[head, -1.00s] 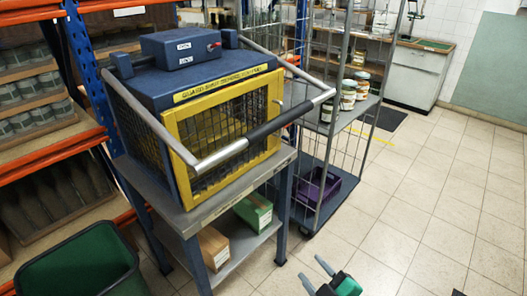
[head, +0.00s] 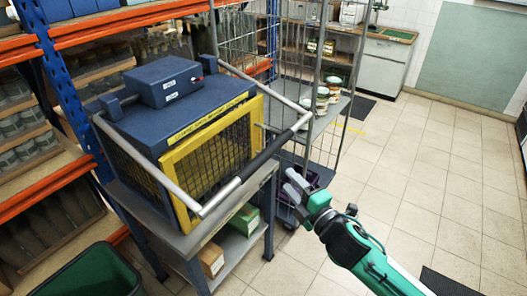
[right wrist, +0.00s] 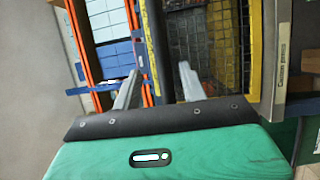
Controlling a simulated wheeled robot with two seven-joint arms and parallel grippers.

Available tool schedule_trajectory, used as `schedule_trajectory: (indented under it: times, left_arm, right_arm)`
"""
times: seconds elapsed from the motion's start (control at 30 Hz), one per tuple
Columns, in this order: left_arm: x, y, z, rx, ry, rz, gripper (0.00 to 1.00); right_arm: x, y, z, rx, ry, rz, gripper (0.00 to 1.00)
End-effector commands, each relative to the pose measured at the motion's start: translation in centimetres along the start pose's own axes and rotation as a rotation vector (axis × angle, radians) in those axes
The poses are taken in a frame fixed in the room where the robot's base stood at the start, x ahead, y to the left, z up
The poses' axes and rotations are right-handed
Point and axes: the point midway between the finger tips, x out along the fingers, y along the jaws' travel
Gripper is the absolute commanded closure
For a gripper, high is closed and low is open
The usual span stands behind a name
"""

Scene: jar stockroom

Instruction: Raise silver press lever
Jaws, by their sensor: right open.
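The silver press lever is a U-shaped bar (head: 147,167) with a black grip (head: 266,154). It reaches around the blue press (head: 175,100), its crossbar lowered in front of the yellow mesh guard (head: 212,142). My right gripper (head: 293,184) is open and empty, to the right of the crossbar and apart from it in the head view. In the right wrist view, the dark grip (right wrist: 155,50) shows beyond and between the two spread fingers (right wrist: 158,85). My left gripper is not in view.
The press stands on a grey table (head: 262,172) with a green box (head: 244,219) and a brown box (head: 211,260) below. A wire cage trolley (head: 340,105) with jars stands behind. A green bin (head: 85,275) is at front left. The tiled floor at right is open.

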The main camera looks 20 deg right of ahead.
Motion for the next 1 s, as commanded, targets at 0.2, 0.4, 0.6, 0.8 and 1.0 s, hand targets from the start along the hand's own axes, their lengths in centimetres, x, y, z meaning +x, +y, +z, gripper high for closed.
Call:
schedule_trajectory:
  times: [0.2, 0.4, 0.6, 0.8, 1.0]
  left_arm:
    - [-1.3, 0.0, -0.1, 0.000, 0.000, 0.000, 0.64]
    - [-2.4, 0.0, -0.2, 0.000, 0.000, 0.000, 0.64]
    - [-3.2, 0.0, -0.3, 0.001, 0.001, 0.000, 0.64]
    - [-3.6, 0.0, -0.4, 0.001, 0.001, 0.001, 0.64]
    - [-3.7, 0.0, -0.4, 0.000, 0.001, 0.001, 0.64]
  right_arm:
    - [3.5, 0.4, 0.0, 0.002, -0.001, 0.002, 0.57]
    - [7.0, 0.4, -0.1, 0.002, 0.000, 0.000, 0.57]
    - [10.2, 0.3, -0.1, 0.003, 0.000, 0.000, 0.57]
    - [12.0, 0.1, -0.1, 0.003, 0.001, -0.001, 0.57]
    - [12.4, 0.0, -0.1, 0.002, 0.001, -0.001, 0.57]
